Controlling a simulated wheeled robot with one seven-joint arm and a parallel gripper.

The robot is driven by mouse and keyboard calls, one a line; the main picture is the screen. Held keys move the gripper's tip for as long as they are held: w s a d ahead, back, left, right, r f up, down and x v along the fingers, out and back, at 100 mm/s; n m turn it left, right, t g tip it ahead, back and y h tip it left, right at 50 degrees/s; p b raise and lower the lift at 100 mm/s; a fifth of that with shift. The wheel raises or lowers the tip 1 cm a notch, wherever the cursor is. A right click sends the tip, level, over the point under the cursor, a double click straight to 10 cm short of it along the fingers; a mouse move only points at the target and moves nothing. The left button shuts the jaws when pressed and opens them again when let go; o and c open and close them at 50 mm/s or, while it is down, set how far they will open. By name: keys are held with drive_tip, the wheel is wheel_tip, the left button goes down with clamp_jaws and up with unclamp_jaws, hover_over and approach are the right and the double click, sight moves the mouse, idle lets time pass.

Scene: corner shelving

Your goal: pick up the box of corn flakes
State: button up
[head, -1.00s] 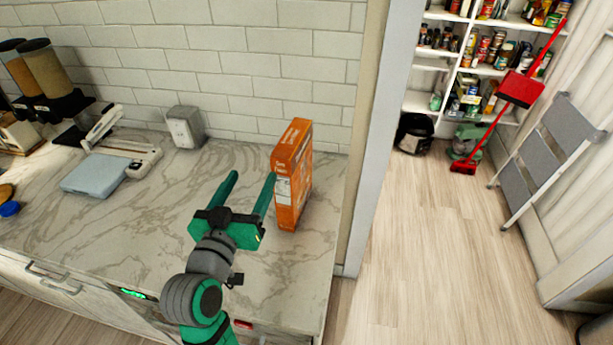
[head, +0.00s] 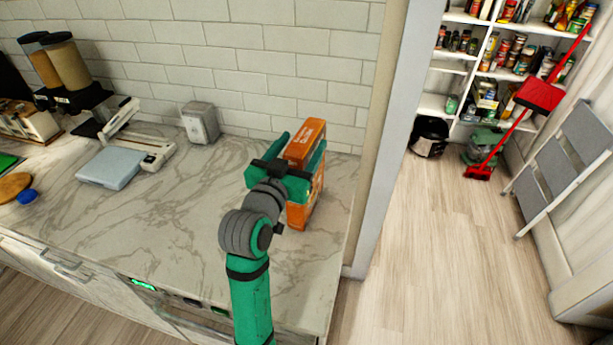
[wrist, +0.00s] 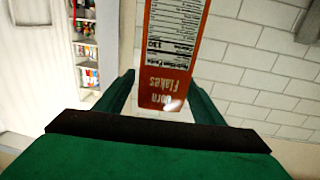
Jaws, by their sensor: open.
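The orange box of corn flakes (head: 308,200) stands upright on the marble counter near its right end. My gripper (head: 299,150) is at the box's upper part, with one finger on each side of it in the head view. The jaws are open. In the wrist view the box (wrist: 172,60) shows upside down, with its nutrition label and "Corn Flakes" lettering, between the two green fingers of my gripper (wrist: 165,95). I cannot tell whether either finger touches the box. My gripper hides part of the box's middle in the head view.
The marble counter (head: 150,225) has free room left of the box. A grey canister (head: 200,122) stands by the tiled wall, with a light-blue flat scale-like item (head: 112,168) further left. A door frame (head: 385,140) rises right of the counter.

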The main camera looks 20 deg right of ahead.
sight(306, 135)
drive_tip(key=shift+x, duration=1.75)
drive_tip(key=c, duration=1.4)
clamp_jaws()
drive_tip(key=shift+r, duration=0.15)
